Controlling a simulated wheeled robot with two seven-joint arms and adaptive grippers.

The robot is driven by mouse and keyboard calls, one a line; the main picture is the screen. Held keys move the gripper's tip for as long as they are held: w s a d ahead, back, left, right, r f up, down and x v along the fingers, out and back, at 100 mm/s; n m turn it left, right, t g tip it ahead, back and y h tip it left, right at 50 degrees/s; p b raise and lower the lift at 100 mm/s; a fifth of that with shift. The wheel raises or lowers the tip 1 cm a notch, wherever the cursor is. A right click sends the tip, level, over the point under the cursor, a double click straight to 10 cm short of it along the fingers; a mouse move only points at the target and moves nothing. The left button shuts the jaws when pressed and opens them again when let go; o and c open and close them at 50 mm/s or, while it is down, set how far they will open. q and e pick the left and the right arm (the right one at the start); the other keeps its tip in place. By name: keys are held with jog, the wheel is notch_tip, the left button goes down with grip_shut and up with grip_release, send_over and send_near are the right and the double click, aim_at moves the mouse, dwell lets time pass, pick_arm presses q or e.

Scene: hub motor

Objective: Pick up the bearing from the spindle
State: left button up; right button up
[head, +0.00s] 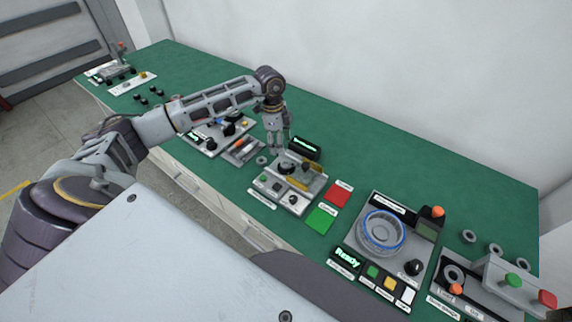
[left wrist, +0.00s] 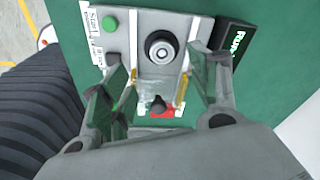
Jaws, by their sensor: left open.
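My left gripper (head: 277,145) points down, open and empty, over the back left of a small grey station (head: 290,200) with yellow parts. In the left wrist view its fingers (left wrist: 160,92) are spread on either side of the station. A round dark piece with a light ring and centre (left wrist: 161,49) stands on the station there, apart from the fingers; it looks like the bearing on the spindle, but I cannot separate the two. In the head view the dark round part (head: 285,168) sits just below the gripper. My right gripper is not in view.
A red square (head: 339,193) and a green square (head: 320,219) lie right of the station. A lit display (head: 306,146) stands behind it. A station with a blue-rimmed round part (head: 365,232) is farther right. The green table behind is clear.

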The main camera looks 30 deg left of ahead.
pick_arm(q)
send_over(286, 164)
jog(key=a, duration=0.1)
jog(key=shift+s+a+f, duration=0.1)
jog(key=shift+s+f, duration=0.05)
jog(key=shift+f, duration=1)
jog(key=shift+s+a+f, duration=0.1)
jog(key=shift+f, duration=1)
jog(key=shift+w+d+f+p, duration=0.15)
jog(key=shift+f+p, duration=0.1)
jog(key=shift+f, duration=0.4)
jog(key=shift+d+f+p, duration=0.2)
jog(key=shift+f+p, duration=0.05)
jog(key=shift+f, duration=0.35)
jog(key=shift+w+d+f+p, duration=0.15)
jog(key=shift+f+p, duration=0.1)
jog(key=shift+f, duration=1.05)
jog(key=c, duration=1.1)
